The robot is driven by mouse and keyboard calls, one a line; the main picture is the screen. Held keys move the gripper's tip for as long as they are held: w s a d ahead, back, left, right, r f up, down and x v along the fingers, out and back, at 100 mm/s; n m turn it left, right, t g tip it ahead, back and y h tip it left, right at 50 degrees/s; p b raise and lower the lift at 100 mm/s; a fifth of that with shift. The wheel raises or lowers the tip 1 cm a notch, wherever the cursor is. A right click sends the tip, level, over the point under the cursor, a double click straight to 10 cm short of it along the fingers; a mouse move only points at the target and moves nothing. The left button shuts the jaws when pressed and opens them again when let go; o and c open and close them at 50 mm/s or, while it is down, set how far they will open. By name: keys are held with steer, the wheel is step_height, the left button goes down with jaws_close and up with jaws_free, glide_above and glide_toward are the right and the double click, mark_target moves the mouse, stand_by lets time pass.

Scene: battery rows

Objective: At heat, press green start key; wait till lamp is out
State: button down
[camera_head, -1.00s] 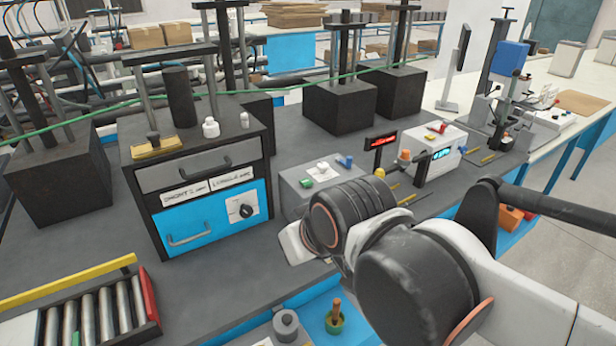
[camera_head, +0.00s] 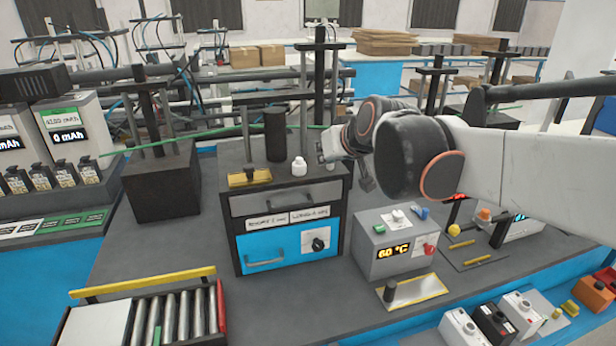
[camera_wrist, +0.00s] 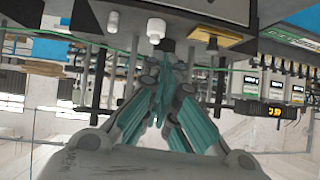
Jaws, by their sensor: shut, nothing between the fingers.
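A grey control box (camera_head: 395,245) stands on the bench right of the press cabinet, its display (camera_head: 393,252) glowing orange with 60 °C. A green key (camera_head: 379,229) is at the left of its top, with a white knob (camera_head: 398,216) and a blue part (camera_head: 421,212) beside it. A red button (camera_head: 430,249) is on its front. I cannot tell which part is the lamp or whether it is lit. My gripper (camera_wrist: 163,85) is shut and empty in the wrist view. In the head view my arm holds it above and behind the box, clear of the key.
The cabinet (camera_head: 285,203) has a blue lower drawer and a white bottle (camera_head: 299,167) on top. A roller tray (camera_head: 180,315) is front left. A plate with a yellow edge (camera_head: 414,292) lies before the box. Battery testers (camera_head: 66,130) stand far left.

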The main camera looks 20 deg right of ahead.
steer(key=w+d+f+m, duration=0.1)
steer(key=w+d, duration=0.3)
steer(key=m+g+p, duration=0.2)
steer(key=m+p, duration=0.2)
steer(key=m, duration=0.3)
glide_above(383, 227)
step_height(383, 227, down, 16)
steer(key=shift+f, duration=0.1)
step_height(383, 227, down, 9)
steer(key=b, duration=0.6)
steer(key=shift+f+b, duration=0.25)
steer(key=shift+b, duration=0.4)
